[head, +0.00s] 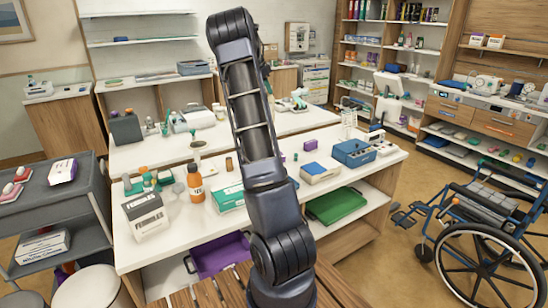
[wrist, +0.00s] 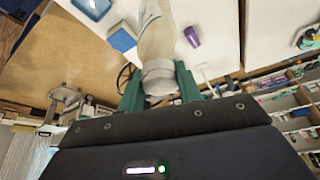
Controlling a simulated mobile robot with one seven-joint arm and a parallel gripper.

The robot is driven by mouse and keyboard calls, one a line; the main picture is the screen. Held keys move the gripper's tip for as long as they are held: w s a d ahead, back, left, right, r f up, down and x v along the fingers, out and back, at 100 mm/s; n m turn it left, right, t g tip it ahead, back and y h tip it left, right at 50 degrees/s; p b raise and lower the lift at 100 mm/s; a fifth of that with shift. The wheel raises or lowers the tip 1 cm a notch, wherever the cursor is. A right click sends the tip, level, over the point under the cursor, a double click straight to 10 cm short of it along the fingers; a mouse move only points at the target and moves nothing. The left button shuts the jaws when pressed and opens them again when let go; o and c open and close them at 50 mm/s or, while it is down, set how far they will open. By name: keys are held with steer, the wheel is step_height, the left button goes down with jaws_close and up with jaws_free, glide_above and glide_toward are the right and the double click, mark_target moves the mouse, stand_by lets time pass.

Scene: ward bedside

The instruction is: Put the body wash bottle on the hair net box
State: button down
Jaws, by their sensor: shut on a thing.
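In the wrist view my gripper (wrist: 158,88) is shut on a pale, whitish bottle (wrist: 155,38), which I take to be the body wash bottle. Its light grey end lies between the two green fingers, and its body extends toward the top of the picture. I cannot read a label on it. In the head view my arm hides the gripper and the bottle. A white and teal box (head: 229,196) lies on the near table, left of my arm. It may be the hair net box, but its print is too small to read.
A white box with dark print (head: 146,214) and an orange bottle (head: 195,184) stand left on the near table (head: 170,250). A blue container (head: 352,152) and a blue-topped box (head: 319,171) stand right of my arm. A wheelchair (head: 480,225) is at the right.

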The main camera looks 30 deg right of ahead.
steer(key=d+f, duration=0.3)
steer(key=f, duration=1.6)
steer(key=shift+d+f, duration=0.15)
steer(key=shift+f, duration=0.35)
steer(key=c, duration=1)
jaws_free()
steer(key=shift+o, duration=0.2)
